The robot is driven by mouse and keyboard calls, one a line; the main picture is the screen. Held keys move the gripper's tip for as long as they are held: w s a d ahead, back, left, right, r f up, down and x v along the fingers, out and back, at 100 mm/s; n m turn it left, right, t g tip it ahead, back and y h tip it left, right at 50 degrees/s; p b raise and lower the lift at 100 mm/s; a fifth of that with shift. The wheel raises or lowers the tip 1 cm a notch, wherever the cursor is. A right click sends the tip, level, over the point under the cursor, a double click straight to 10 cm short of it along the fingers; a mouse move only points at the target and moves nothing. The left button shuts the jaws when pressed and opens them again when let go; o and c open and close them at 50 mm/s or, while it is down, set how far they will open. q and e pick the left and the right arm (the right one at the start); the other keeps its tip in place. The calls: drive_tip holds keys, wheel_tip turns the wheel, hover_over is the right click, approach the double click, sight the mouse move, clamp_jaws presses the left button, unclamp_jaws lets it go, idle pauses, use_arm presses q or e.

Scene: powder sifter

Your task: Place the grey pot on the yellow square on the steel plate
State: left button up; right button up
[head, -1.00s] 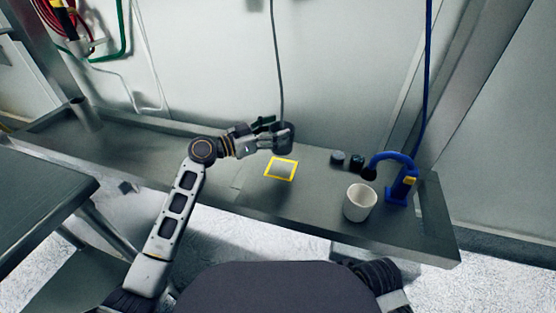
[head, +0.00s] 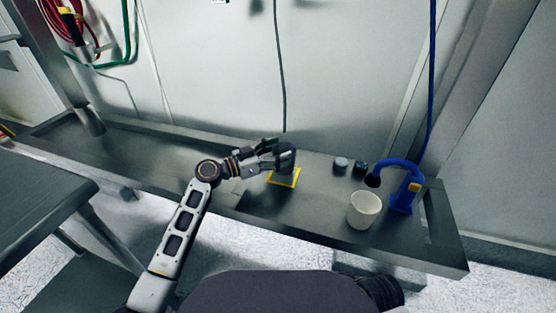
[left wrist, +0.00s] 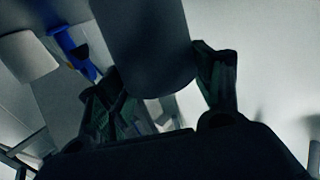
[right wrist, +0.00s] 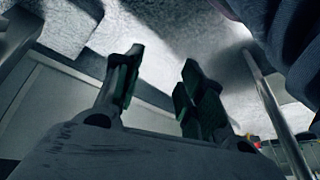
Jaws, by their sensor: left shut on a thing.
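The grey pot (head: 286,158) is a dark cylinder at the end of my left arm. It stands upright over the back part of the yellow square (head: 285,183) on the steel plate (head: 318,205). I cannot tell whether its base touches the plate. My left gripper (head: 277,157) is shut on the pot from the left side. In the left wrist view the pot (left wrist: 145,45) is large and dark between the two fingers (left wrist: 158,85). My right gripper (right wrist: 160,75) shows only in the right wrist view, with its fingers apart and nothing between them.
A white cup (head: 364,210) stands to the right of the square. A metal cylinder (head: 89,120) stands at the far left. The plate between is clear.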

use_arm(q)
drive_tip(key=shift+f, duration=1.3)
use_arm(e)
drive_tip(key=shift+s+a+f, duration=0.1)
drive_tip(key=shift+a+f, duration=0.05)
drive_tip(key=shift+f, duration=0.45)
drive_tip(key=shift+s+a+f, duration=0.1)
drive_tip(key=shift+f, duration=0.45)
use_arm(q)
drive_tip(key=shift+f+b, duration=0.15)
drive_tip(key=shift+b, duration=0.3)
use_arm(e)
drive_tip(key=shift+w+a+f, duration=0.1)
drive_tip(key=shift+w+f, duration=0.15)
use_arm(q)
drive_tip(key=o, duration=1)
use_arm(e)
drive_tip(key=shift+s+f, duration=0.1)
drive_tip(key=shift+f, duration=0.15)
